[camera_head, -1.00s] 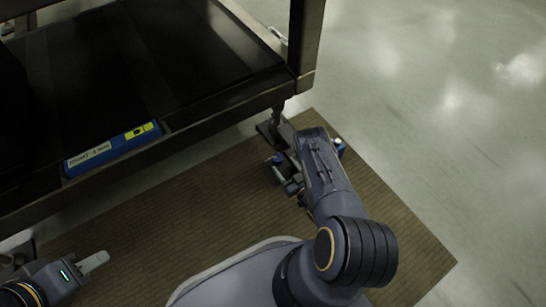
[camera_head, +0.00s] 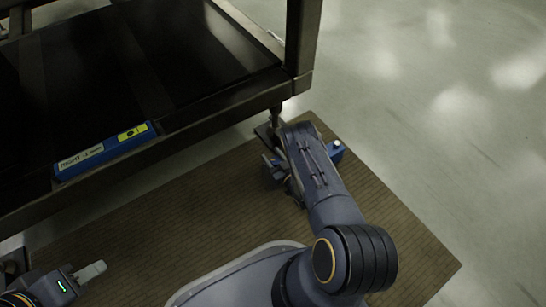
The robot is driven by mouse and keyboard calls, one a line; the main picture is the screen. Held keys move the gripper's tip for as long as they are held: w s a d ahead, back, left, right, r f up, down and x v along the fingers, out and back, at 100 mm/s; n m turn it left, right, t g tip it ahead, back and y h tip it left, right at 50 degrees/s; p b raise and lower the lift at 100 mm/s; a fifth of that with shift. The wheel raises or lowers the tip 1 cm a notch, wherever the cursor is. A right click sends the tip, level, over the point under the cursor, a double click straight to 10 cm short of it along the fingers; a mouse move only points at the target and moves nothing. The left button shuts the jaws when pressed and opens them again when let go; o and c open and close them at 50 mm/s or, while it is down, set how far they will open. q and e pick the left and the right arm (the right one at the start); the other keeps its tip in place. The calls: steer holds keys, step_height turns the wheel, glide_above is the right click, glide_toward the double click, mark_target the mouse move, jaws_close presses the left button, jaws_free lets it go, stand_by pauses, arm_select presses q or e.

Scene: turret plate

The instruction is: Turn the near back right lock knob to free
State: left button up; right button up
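My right arm reaches down to the near right leg of the dark rack (camera_head: 225,112), to the foot area under that corner. A dark foot part (camera_head: 268,131) shows at the bottom of the leg, beside my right arm. The lock knob cannot be told apart there. A small blue part with a white top (camera_head: 336,148) shows just right of my forearm.
A blue label with a yellow patch (camera_head: 104,151) is on the rack's front edge. The rack's corner post (camera_head: 302,40) rises above my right arm. A brown ribbed mat (camera_head: 200,215) covers the floor in front. The grey floor (camera_head: 430,130) at right is clear.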

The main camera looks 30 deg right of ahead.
steer(key=c, duration=0.6)
